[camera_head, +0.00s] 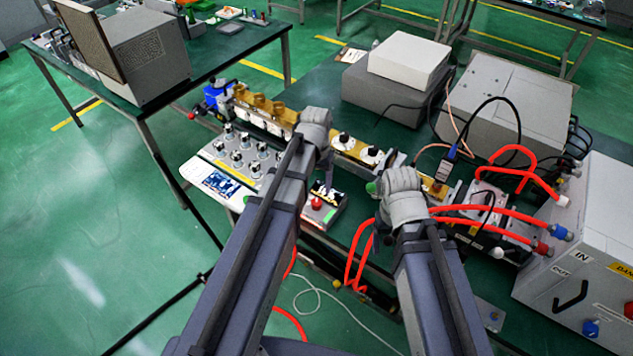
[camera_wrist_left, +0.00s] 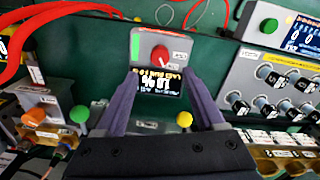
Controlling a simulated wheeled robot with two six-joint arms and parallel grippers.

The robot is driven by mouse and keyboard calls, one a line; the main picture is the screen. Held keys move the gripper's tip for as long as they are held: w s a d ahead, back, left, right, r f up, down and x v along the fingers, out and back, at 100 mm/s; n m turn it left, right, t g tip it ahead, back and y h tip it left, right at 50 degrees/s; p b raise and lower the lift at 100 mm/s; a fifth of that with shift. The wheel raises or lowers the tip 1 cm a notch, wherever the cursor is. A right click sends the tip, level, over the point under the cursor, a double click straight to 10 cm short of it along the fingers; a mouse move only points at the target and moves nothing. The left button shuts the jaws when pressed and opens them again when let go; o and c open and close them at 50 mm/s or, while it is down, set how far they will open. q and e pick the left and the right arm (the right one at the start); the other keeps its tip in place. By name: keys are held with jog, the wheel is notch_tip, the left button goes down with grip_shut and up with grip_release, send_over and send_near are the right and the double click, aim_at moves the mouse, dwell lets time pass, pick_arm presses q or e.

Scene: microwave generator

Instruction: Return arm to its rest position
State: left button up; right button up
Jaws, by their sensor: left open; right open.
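My left arm reaches in from the bottom of the head view, and its gripper (camera_head: 331,168) is over the bench beside a small control box with a red knob (camera_head: 317,203). In the left wrist view the two fingers of my left gripper (camera_wrist_left: 160,75) are spread apart with nothing between them. The control box's red knob (camera_wrist_left: 160,56) and lit display show beyond the fingertips. My right gripper (camera_head: 385,212) is over the bench near the red hoses; its grey wrist hides much of it. I see nothing held in it.
A panel with several knobs (camera_head: 236,155) is left of my left gripper. Red hoses (camera_head: 490,209) run from the apparatus to a grey box (camera_head: 590,260) at the right. Grey and white boxes (camera_head: 408,57) stand behind. Green floor (camera_head: 90,220) is open at the left.

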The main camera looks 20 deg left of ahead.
pick_arm(q)
jog(key=s+d+m+y, duration=0.1)
jog(key=s+d+m, duration=0.1)
jog(key=s+d, duration=0.8)
jog(key=s, duration=0.4)
jog(key=shift+d+m, duration=0.25)
jog(key=shift+m, duration=0.05)
